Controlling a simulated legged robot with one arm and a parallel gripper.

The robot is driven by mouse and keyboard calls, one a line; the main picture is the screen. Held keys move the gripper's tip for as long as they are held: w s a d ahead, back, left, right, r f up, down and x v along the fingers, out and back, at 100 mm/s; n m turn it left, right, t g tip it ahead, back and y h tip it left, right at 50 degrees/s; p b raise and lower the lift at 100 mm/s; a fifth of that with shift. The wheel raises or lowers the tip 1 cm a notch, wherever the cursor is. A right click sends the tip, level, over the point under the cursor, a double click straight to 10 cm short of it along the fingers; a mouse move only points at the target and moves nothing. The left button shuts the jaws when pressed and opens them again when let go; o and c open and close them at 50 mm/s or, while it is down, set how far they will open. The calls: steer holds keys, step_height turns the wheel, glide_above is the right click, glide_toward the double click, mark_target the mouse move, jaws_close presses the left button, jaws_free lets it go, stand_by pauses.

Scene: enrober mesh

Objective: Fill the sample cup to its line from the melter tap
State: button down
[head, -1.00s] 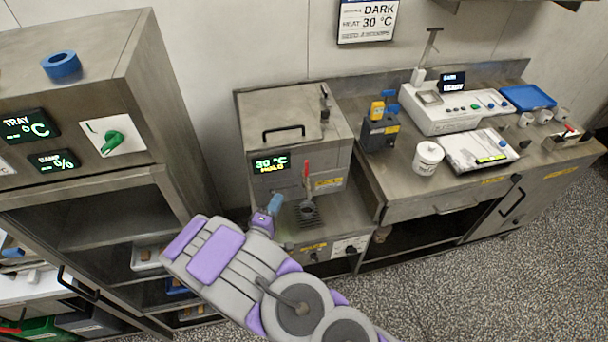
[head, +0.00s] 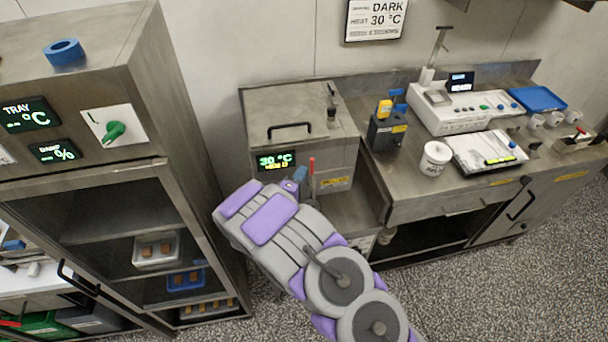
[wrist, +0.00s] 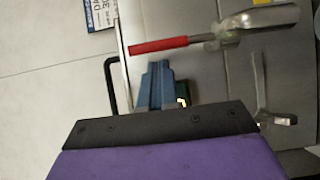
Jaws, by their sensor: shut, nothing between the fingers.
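The melter (head: 345,130) is a steel box with a green-lit display (head: 275,161) reading 30 °C. Its tap has a red lever (head: 311,165) on the front. In the wrist view the red lever (wrist: 160,45) leads to a metal tap body (wrist: 258,20). My gripper (head: 300,174) is at the melter front, just left of the lever. Its blue fingers (wrist: 155,82) are together and empty, apart from the lever in the wrist view. The sample cup is hidden behind my arm in the head view. A grey metallic shape (wrist: 272,125) in the wrist view is unclear.
A steel cabinet (head: 190,130) with trays stands left. The counter right (head: 410,185) holds a white tub (head: 434,158), a dark box with yellow and blue items (head: 387,128), and a white instrument (head: 455,108). A sign (head: 376,18) hangs behind.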

mark_target(312, 169)
steer(key=shift+w+d, duration=0.3)
steer(key=shift+d, duration=0.05)
steer(key=shift+d, duration=0.15)
steer(key=p, duration=0.1)
steer(key=d+r+m+g+p, duration=0.1)
steer(key=shift+w+d+r+m+y+p, duration=0.1)
steer(key=shift+w+d+m+y+p, duration=0.1)
steer(key=shift+m+y+p, duration=0.1)
steer(key=shift+w+d+m+g+y+p, duration=0.2)
steer(key=shift+d+m+g+y+p, duration=0.15)
steer(key=shift+d+m+p, duration=0.35)
steer(key=shift+w+d+f, duration=0.1)
steer(key=shift+d+f, duration=0.15)
steer(key=shift+r+p, duration=0.1)
steer(key=shift+p, duration=0.2)
